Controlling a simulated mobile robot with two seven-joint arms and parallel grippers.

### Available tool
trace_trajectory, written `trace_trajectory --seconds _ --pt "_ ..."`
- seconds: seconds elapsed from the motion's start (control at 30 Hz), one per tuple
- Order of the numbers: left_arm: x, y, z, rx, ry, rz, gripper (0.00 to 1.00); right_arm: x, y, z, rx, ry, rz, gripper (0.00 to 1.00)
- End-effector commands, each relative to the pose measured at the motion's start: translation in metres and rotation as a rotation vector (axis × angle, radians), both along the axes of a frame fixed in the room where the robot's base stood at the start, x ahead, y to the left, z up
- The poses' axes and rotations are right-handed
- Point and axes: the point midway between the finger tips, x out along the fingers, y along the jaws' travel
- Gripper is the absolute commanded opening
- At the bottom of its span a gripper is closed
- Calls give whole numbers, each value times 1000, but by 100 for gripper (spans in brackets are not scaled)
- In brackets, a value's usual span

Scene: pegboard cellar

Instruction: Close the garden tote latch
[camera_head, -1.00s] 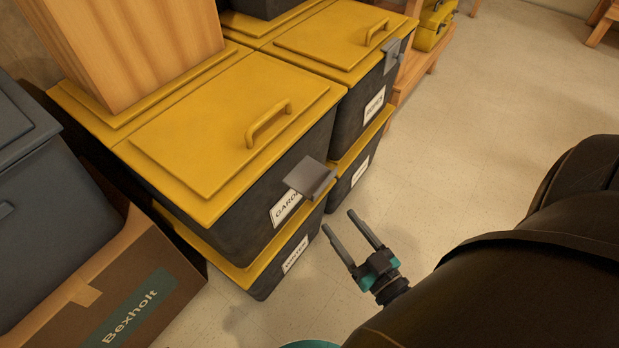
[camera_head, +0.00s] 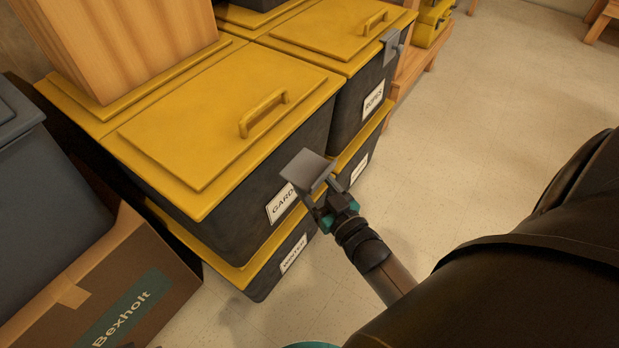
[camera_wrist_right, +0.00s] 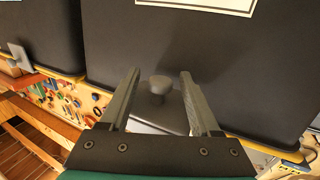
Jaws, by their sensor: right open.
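The garden tote (camera_head: 215,215) is dark with a yellow lid (camera_head: 230,115) and a partly hidden "GARD…" label. Its grey latch plate (camera_head: 305,168) sticks outward from the lid's front edge, not flat against the front wall. My right gripper (camera_head: 318,191) is at the plate, which partly hides its fingers. In the right wrist view the open fingers of my right gripper (camera_wrist_right: 160,75) stand on either side of a grey knob (camera_wrist_right: 159,86) on the latch plate (camera_wrist_right: 158,126). There are gaps on both sides of the knob. My left gripper is out of view.
The ropes tote (camera_head: 350,105) stands beside it, its latch (camera_head: 391,47) hanging down the front. Another labelled tote (camera_head: 265,270) is underneath. A wooden box (camera_head: 130,45) sits on the lids behind. A Bexholt carton (camera_head: 150,270) stands left. The floor (camera_head: 500,130) at right is clear.

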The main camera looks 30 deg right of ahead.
Motion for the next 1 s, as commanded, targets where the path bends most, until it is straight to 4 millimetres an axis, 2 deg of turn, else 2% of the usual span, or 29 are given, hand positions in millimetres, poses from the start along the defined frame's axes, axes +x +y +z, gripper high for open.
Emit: trace_trajectory --seconds 0.17,0.73,1.0 --pt "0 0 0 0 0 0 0 0 0 0 0 0 0 63" --pt "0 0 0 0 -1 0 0 0 0 0 0 0 0 0" --pt "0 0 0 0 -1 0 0 0 0 0 0 0 0 0"
